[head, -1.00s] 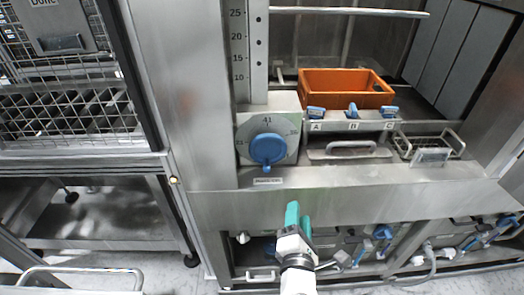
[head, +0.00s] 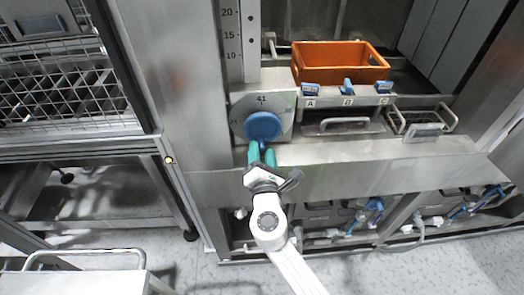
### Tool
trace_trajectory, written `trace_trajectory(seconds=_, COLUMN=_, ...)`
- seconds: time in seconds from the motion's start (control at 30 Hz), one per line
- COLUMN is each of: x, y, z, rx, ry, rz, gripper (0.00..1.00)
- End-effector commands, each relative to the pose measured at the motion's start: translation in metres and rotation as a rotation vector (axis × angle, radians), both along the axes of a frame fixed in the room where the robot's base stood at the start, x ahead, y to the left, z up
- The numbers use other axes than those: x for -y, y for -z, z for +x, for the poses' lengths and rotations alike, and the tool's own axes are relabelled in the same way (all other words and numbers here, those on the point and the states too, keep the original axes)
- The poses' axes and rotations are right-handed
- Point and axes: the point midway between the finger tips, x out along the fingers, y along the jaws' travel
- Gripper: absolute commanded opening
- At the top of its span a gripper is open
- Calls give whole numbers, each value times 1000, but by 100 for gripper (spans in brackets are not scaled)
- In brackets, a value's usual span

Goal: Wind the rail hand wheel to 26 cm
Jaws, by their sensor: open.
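The rail hand wheel (head: 263,126) is a round blue knob on a grey dial plate (head: 284,103). The number 41 shows at the top of the plate; other marks at its sides are too small to read. A vertical scale (head: 231,36) stands above it, with 20, 15 and 10 readable. My gripper (head: 262,154), with teal fingers, is open just below the wheel's lower edge. The fingertips overlap that edge in the picture and hide the wheel's bottom. I cannot tell whether they touch it. Nothing shows between the fingers.
An orange crate (head: 338,64) sits behind several blue levers marked A, B and C. A metal handle (head: 343,124) and a small wire basket (head: 422,122) are right of the dial. A wire-fronted rack (head: 75,90) stands left. Pipes and valves lie below the ledge.

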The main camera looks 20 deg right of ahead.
Motion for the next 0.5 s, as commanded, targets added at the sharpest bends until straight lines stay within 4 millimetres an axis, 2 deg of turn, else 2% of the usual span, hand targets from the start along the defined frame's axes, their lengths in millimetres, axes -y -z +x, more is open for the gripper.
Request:
trace_trajectory(seconds=0.37, x=2, y=0, z=6, rx=0, ry=1, rz=1, gripper=48)
trace_trajectory(seconds=0.5, x=2, y=0, z=5, rx=0, ry=1, rz=1, gripper=36)
